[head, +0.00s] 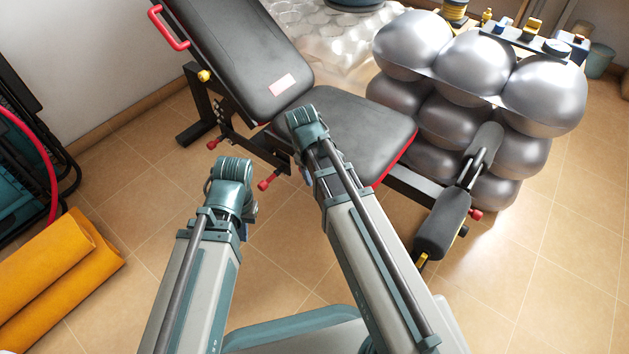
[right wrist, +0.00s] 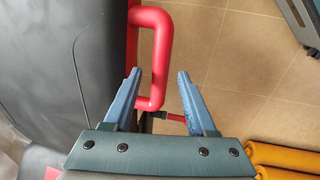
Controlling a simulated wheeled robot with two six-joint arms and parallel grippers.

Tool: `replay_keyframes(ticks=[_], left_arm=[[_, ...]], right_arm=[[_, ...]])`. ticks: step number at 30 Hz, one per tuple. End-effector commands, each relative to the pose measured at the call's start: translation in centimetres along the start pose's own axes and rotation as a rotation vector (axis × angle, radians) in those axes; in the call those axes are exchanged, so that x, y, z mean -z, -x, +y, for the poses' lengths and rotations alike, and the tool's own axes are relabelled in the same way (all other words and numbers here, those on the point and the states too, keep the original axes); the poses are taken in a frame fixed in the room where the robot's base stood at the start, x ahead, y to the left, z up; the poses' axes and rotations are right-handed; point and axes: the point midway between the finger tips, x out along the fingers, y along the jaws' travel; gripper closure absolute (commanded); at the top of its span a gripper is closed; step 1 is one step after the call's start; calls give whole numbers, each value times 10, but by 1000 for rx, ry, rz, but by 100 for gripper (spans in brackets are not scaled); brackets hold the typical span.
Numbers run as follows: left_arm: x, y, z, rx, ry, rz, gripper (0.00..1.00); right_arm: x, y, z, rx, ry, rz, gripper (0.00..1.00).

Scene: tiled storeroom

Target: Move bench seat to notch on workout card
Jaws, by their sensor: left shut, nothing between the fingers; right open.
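The weight bench has a black seat pad (head: 362,132) with red edging and a raised black backrest (head: 235,50). A small pale label (head: 282,85) lies on the backrest; its print is too small to read, and I see no other card. In the right wrist view, a red loop handle (right wrist: 160,60) sticks out beside a black pad (right wrist: 50,70). My right gripper (right wrist: 158,75) is open, its blue fingers on either side of the handle's bar, without a clear grip. My left gripper (head: 249,212) is shut and empty, over the floor left of the seat; its fingertips are mostly hidden.
A rack of silver exercise balls (head: 470,70) stands behind the seat. Black padded rollers (head: 442,224) stick out at the bench's right end. Rolled orange mats (head: 60,270) lie at lower left. A red handle (head: 168,27) is on the backrest's left side. Tiled floor is clear at right.

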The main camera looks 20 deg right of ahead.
Motion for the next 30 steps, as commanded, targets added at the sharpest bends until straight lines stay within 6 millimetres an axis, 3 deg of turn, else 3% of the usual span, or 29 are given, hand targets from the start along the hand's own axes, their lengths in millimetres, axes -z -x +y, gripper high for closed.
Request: replay_keyframes(ticks=[2,11,18,21,30], left_arm=[[0,-7,1,0,1,0,100],[0,-6,1,0,2,0,100],[0,-6,1,0,2,0,100],[0,-6,1,0,2,0,100],[0,-6,1,0,2,0,100]], right_arm=[[0,-7,0,0,0,0,43],[0,-7,0,0,0,0,43],[0,-7,0,0,0,0,86],[0,-7,0,0,0,0,100],[0,-7,0,0,0,0,100]])
